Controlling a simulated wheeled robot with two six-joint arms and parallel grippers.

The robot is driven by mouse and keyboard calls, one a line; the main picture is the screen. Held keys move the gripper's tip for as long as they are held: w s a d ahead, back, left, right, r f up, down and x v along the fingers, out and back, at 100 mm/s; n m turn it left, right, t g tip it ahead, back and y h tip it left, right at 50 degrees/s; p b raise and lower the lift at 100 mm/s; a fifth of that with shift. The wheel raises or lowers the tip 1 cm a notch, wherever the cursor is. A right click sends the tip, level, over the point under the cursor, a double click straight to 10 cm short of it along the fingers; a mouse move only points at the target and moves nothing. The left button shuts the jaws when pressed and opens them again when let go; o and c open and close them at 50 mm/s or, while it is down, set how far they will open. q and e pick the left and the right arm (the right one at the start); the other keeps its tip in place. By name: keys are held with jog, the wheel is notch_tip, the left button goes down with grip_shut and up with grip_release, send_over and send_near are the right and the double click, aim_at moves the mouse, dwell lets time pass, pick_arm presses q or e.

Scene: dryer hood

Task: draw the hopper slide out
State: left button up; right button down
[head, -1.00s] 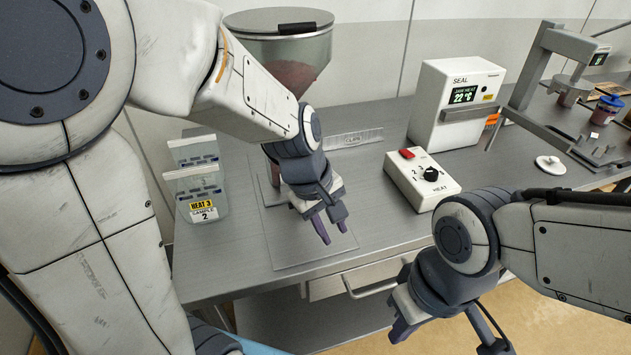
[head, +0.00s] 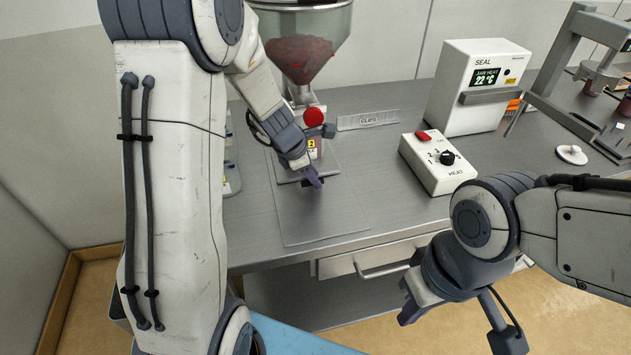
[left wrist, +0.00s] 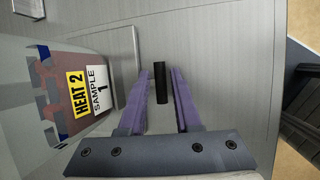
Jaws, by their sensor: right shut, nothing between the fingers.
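The hopper (head: 308,45), a clear funnel holding dark red granules, stands at the back of the bench in the head view. A red knob (head: 313,117) shows at its neck. My left gripper (head: 314,178) is below and in front of the neck, fingers pointing down and forward. In the left wrist view its purple fingers (left wrist: 160,80) are open, with a black bar (left wrist: 161,83) between their tips and gaps at both sides. I cannot tell whether this bar is the slide's handle; the slide itself is not clearly seen. My right gripper (head: 407,302) is shut and empty beyond the bench's front edge.
A pouch labelled HEAT 2, SAMPLE 1 (left wrist: 80,92) is close left of my left fingers. The HEAT box (head: 438,163), SEAL unit (head: 482,88) and clips strip (head: 368,120) are to the right. A drawer handle (head: 383,270) juts from the bench front.

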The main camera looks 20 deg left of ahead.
pick_arm(q)
jog(key=shift+x, duration=0.9)
grip_shut()
dwell(0.8)
